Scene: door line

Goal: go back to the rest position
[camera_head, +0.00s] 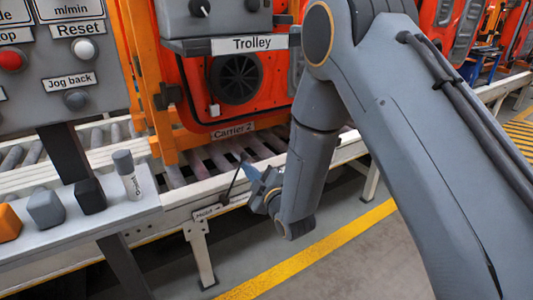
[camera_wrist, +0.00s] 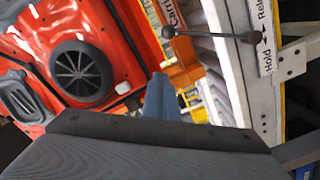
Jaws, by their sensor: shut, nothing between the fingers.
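My gripper (camera_head: 250,170) is at the end of my grey arm, near the conveyor's side rail, below the trolley. Its blue fingers are shut and empty; they also show in the wrist view (camera_wrist: 161,97). A dark lever with a round knob (camera_wrist: 168,32) lies just beyond the fingertips in the wrist view, beside a plate marked Hold and Rele. I cannot tell whether the fingers touch the lever. The lever (camera_head: 233,184) is also seen in the head view, above the rail label. My arm covers part of the line.
An orange door (camera_head: 245,120) hangs in Carrier 2 (camera_head: 165,100) over the roller conveyor. A shelf (camera_head: 75,235) at left holds several small blocks and a grey cylinder (camera_head: 127,175). A control panel (camera_head: 65,60) stands above it. Floor right of the yellow line (camera_head: 300,255) looks clear.

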